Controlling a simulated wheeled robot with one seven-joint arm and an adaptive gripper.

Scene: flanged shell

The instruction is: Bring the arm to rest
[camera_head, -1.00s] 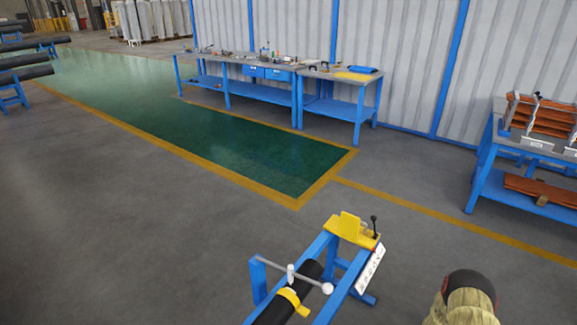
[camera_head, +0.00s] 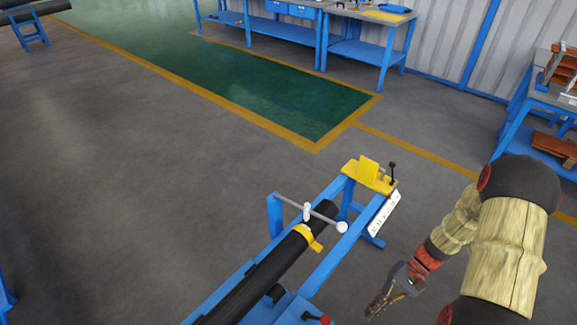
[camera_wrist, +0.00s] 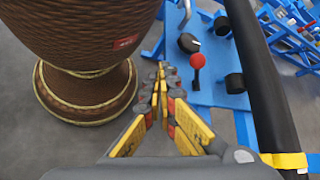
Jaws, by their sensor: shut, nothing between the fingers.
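My arm (camera_head: 506,250) reaches down at the right of the head view, covered in a pale ribbed sleeve with dark and red joints. My gripper (camera_head: 378,305) points down and to the left, beside the right side of the blue stand, holding nothing. In the wrist view my gripper's yellow and grey fingers (camera_wrist: 161,72) come together at their tips. The blue stand (camera_head: 334,262) carries a long black pipe (camera_head: 262,285) with a yellow band (camera_head: 306,235). A red-knobbed lever (camera_wrist: 197,62) shows just right of the fingertips in the wrist view; contact cannot be told.
A yellow plate (camera_head: 369,176) tops the stand's far end. Blue workbenches (camera_head: 290,37) line the wall at the back. A blue table (camera_head: 545,95) with orange-brown parts is at the right. The grey floor (camera_head: 120,200) left of the stand is clear.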

